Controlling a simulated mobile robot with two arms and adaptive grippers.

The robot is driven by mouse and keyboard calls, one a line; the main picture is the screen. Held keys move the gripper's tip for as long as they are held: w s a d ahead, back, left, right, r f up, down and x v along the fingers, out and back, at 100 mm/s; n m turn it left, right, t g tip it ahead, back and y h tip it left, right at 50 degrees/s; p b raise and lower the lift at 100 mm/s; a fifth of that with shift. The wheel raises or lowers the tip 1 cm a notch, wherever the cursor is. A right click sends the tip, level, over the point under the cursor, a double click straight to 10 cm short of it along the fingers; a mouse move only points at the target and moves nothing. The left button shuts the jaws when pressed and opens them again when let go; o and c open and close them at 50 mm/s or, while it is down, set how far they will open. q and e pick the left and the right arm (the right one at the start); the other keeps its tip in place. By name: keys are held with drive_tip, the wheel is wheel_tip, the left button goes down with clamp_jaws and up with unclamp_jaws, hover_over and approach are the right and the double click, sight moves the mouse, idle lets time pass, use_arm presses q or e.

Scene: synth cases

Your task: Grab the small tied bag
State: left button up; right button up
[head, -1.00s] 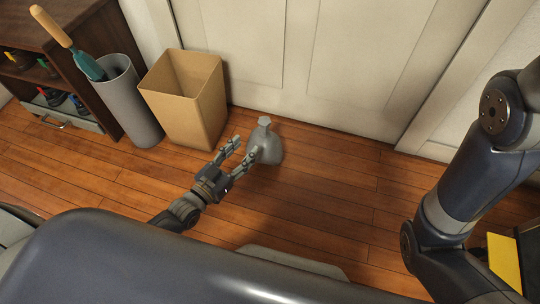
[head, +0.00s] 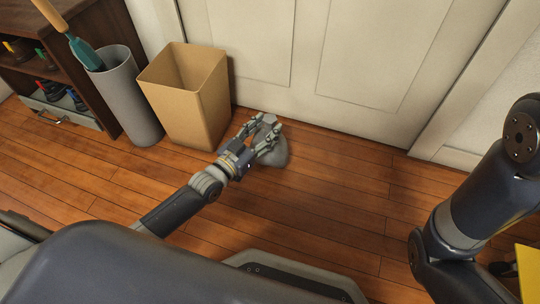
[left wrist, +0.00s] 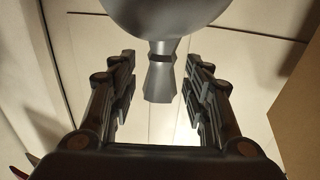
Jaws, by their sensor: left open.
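The small grey tied bag (head: 279,153) stands on the wooden floor in front of the door. My left gripper (head: 264,125) is open at its tied top and partly covers it in the head view. In the left wrist view the bag's rounded body (left wrist: 165,16) fills the top middle, and its narrow neck and flared end hang between the two spread fingers of my left gripper (left wrist: 160,62). A gap shows on each side of the neck. My right arm shows at the right of the head view, but its gripper is out of sight.
An open tan bin (head: 188,108) stands just left of the bag. A grey cylinder (head: 130,105) holding a teal tool with a wooden handle is further left, beside a brown shelf unit (head: 78,30). The panelled door (head: 370,115) closes off the back. Floor right of the bag is clear.

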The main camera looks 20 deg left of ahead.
use_arm(q)
drive_tip(key=shift+b+x, duration=0.55)
drive_tip(key=shift+x, duration=0.6)
clamp_jaws()
drive_tip(key=shift+r, duration=0.1)
